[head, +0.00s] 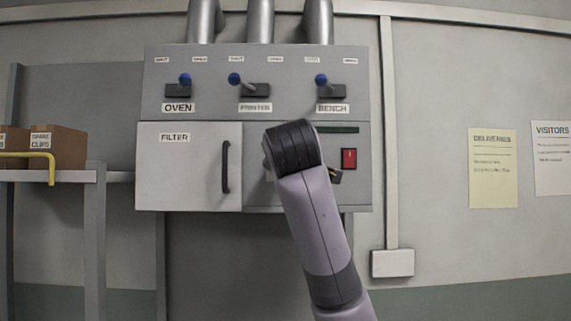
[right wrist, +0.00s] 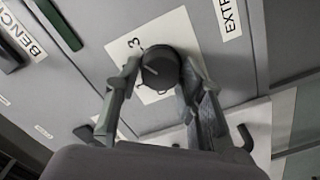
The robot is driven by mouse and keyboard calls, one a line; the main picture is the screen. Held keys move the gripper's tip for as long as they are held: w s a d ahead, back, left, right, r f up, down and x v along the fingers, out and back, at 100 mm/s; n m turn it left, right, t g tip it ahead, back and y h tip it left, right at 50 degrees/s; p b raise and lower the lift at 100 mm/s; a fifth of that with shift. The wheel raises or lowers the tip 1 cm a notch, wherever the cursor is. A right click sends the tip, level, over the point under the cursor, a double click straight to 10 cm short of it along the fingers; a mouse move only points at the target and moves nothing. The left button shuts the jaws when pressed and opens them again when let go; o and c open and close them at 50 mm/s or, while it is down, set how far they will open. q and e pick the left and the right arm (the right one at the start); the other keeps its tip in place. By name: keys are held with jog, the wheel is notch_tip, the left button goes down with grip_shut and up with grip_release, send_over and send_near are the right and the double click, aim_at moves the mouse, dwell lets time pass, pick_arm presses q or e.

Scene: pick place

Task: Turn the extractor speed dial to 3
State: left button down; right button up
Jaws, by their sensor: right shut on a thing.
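The extractor speed dial (right wrist: 160,68) is a round black knob on a white plate (right wrist: 178,28) in the right wrist view. A printed 3 shows on the plate, up and left of the knob. A pale mark shows on the knob's face, too small to read its exact setting. My right gripper (right wrist: 160,74) is shut on the dial, one finger on each side. In the head view my right arm covers the dial and most of the gripper. A partly visible EXTR label (right wrist: 228,18) lies at the upper right of the wrist view. My left gripper is not in view.
The grey extractor panel (head: 264,105) carries blue-tipped levers marked OVEN, PRINTER and BENCH. A red switch (head: 349,158) and a dark green strip (head: 338,130) are close to my arm. The FILTER door (head: 188,180) has a black handle (head: 225,166). A shelf with boxes (head: 58,147) stands left.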

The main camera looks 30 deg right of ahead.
jog(key=shift+w+f+m, duration=0.1)
jog(key=shift+f+m, duration=0.15)
jog(key=shift+m, duration=0.35)
jog(key=o, duration=1.1)
jog(key=shift+r, duration=0.15)
jog(key=shift+o, duration=0.2)
jog(key=v, duration=1.2)
